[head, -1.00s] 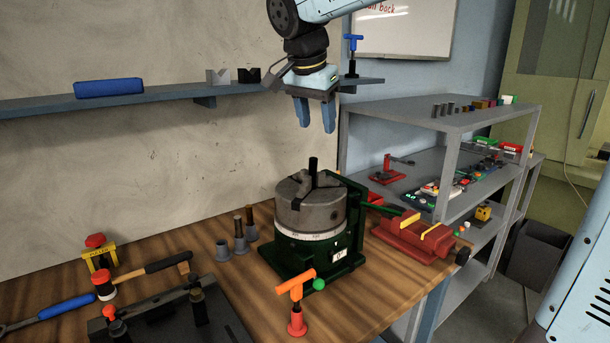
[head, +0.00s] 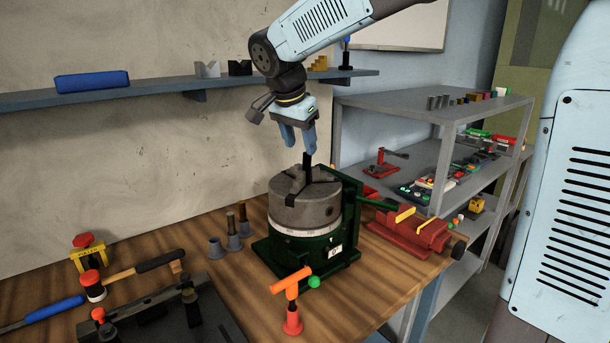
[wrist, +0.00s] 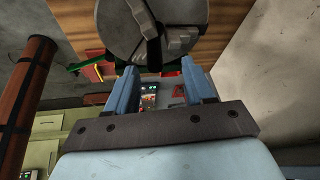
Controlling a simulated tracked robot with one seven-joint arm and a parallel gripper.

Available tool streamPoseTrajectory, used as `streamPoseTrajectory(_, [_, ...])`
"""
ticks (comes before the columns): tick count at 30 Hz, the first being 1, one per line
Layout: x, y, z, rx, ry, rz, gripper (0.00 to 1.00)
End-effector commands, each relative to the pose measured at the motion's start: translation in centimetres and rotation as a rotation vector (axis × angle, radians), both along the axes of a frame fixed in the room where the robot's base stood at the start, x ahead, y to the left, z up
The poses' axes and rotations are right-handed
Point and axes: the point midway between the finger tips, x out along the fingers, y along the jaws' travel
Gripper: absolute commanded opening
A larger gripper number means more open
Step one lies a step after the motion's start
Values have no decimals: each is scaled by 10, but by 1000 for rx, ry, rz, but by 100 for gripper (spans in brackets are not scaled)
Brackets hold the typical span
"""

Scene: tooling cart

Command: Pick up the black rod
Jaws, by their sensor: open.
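The black rod (head: 307,168) stands upright in the middle of the grey round chuck (head: 304,205), which sits on a dark green base on the wooden bench. In the wrist view the rod (wrist: 154,52) shows end-on against the chuck face (wrist: 118,32), just beyond the fingertips and roughly between them. My gripper (head: 299,147) is open and empty, pointing down just above the chuck. Its fingertips are close to the rod's top end in the head view; I cannot tell whether they touch or overlap it. The rod's lower end is hidden in the chuck.
A red vise (head: 410,233) stands right of the chuck. An orange-handled tool (head: 292,302) stands in front. Grey sockets (head: 234,242) stand left, with a hammer (head: 130,274) further left. A wall shelf (head: 190,88) runs behind, and a grey shelf rack (head: 430,110) stands right.

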Motion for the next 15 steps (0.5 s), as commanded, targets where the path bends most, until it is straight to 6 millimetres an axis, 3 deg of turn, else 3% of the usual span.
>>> streamPoseTrajectory(9, [8, -13, -36, -3, 4, 0, 53])
streamPoseTrajectory(15, [13, -16, -47, -2, 1, 0, 53])
